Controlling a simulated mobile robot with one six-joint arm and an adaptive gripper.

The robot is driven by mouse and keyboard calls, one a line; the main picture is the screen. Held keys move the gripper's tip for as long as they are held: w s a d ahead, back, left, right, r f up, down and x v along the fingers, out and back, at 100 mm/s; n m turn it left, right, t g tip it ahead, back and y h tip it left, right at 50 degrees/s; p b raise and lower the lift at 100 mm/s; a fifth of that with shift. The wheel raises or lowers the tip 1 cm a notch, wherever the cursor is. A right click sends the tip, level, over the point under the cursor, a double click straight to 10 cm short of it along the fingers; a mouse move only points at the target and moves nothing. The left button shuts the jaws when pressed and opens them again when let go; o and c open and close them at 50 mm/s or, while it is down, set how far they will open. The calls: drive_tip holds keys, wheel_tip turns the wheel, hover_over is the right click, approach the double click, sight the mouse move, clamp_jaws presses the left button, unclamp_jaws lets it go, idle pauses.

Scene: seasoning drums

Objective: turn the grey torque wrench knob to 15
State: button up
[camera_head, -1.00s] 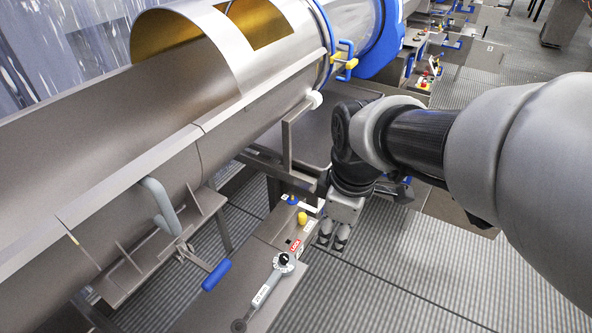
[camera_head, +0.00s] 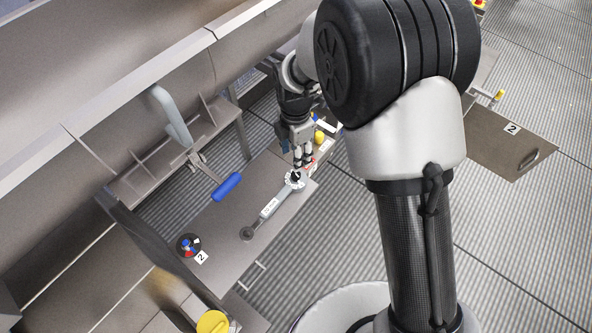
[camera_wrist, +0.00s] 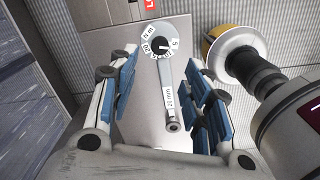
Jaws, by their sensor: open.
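The grey torque wrench (camera_head: 268,207) lies on a metal shelf (camera_head: 225,225). At its far end is a pale dial with a black knob (camera_head: 296,176). In the wrist view the knob (camera_wrist: 160,47) sits in a dial ring with "N·m", "20" and "5" readable; I cannot tell the pointer's exact setting. My gripper (camera_head: 303,164) points down just above and beside the knob in the head view. In the wrist view my gripper (camera_wrist: 166,72) has its blue-padded fingers spread apart, with the wrench (camera_wrist: 170,95) visible between them and nothing held.
A blue-handled lever (camera_head: 227,187) stands left of the wrench. A round button cluster (camera_head: 188,245) sits at the shelf's near end, and a yellow knob (camera_head: 213,322) is lower. A yellow button (camera_head: 319,137) is behind my gripper. The metal drum (camera_head: 60,110) fills the upper left.

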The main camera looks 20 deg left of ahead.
sight(296, 174)
wheel_tip(296, 174, down, 10)
drive_tip(key=shift+r+b, duration=0.1)
drive_tip(key=shift+b, duration=0.7)
clamp_jaws()
